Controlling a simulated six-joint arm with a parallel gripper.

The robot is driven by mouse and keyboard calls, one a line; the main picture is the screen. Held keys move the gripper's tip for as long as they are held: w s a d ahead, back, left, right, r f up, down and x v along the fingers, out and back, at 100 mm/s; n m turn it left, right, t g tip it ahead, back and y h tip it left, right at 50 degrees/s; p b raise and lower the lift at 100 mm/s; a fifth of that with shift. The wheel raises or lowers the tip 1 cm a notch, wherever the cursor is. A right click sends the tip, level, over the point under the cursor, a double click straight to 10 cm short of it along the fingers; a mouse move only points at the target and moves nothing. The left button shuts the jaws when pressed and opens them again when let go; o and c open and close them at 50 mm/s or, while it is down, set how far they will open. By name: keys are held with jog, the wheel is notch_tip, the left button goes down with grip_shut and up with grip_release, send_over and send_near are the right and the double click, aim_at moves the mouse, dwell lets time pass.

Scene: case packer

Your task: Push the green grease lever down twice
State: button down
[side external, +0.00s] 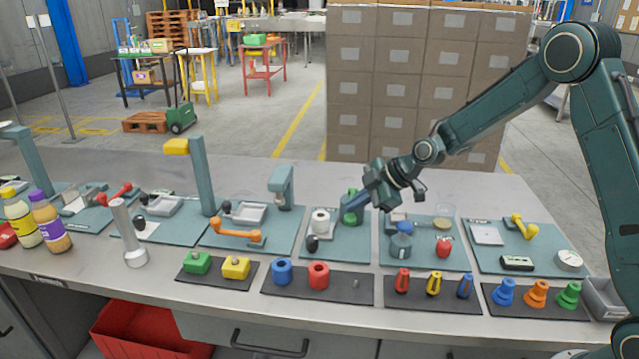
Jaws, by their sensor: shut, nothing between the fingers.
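A green part (351,213), which looks like the grease lever, stands at the back of a teal station plate in the middle of the bench. My gripper (347,203) reaches in from the right with its shut, empty fingers slanting down to the left. Its fingertips overlap the green part in this view and hide some of it. I cannot tell whether they touch it or are just in front of or above it. The lever's exact tilt cannot be made out.
On the same plate are a white roll (320,222) and a black knob (312,243). A teal post (283,188) rises to the left. Dark trays (340,294) with coloured parts line the front.

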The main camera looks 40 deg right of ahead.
jog(key=shift+r, duration=0.1)
jog(key=shift+w+d+r, duration=0.1)
jog(key=shift+r, duration=0.7)
jog(key=shift+w+d+r, duration=0.1)
jog(key=shift+r, duration=0.7)
jog(key=shift+r, duration=0.1)
jog(key=shift+w+d+r, duration=0.15)
jog(key=shift+r, duration=1.05)
jog(key=shift+w+d+r, duration=0.1)
jog(key=shift+w+r, duration=0.05)
jog(key=shift+r, duration=1.05)
